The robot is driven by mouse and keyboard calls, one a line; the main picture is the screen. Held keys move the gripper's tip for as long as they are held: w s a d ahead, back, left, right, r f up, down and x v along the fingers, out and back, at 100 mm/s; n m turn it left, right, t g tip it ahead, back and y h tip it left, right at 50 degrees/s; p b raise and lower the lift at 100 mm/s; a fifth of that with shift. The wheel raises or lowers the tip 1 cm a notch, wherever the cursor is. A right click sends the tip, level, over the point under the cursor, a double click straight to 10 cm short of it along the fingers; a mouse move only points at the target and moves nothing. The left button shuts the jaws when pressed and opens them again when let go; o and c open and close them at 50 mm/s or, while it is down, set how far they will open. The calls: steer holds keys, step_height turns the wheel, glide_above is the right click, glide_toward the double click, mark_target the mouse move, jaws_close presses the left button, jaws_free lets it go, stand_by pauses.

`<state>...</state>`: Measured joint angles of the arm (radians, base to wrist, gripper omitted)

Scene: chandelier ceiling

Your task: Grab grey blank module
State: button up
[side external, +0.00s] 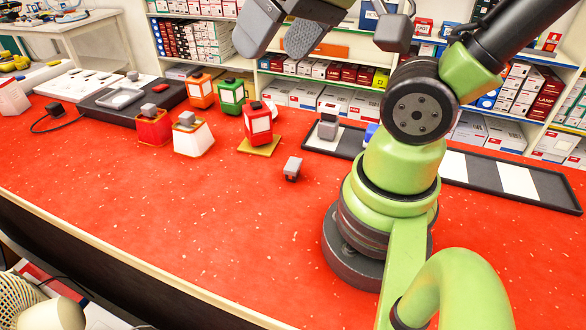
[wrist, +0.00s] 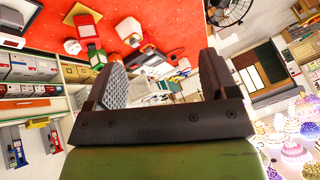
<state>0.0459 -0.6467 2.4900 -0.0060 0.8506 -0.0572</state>
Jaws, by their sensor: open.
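A small grey block with a dark lower part (side external: 292,168) stands alone on the red tabletop, left of my base. A second grey block (side external: 327,127) stands on the left end of a black tray with white panels (side external: 470,168). I cannot tell which of the two is the grey blank module. My gripper (side external: 284,32) is high above the back of the table, open and empty, clear of both blocks. In the wrist view its two textured pads (wrist: 163,80) are wide apart with nothing between them.
Red (side external: 153,130) and white (side external: 192,138) housings with grey tops stand left. A red-and-white unit (side external: 258,125) sits on a yellow plate (side external: 258,146); orange (side external: 200,90) and green (side external: 231,95) units stand behind. The front tabletop is clear. Stocked shelves line the back.

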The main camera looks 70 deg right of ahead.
steer(key=w+d+f+n+g+h, duration=0.2)
steer(key=w+d+f+g, duration=0.25)
steer(key=d+f, duration=0.4)
steer(key=n+g, duration=0.2)
glide_above(293, 163)
step_height(293, 163, down, 10)
steer(key=shift+y, duration=0.3)
steer(key=f, duration=0.5)
steer(key=shift+s+d+f, duration=0.2)
steer(key=shift+w+a+f, duration=0.1)
steer(key=shift+a+f, duration=0.05)
steer(key=shift+f, duration=1.15)
steer(key=shift+w+a+f, duration=0.1)
steer(key=shift+f, duration=1.2)
steer(key=c, duration=1)
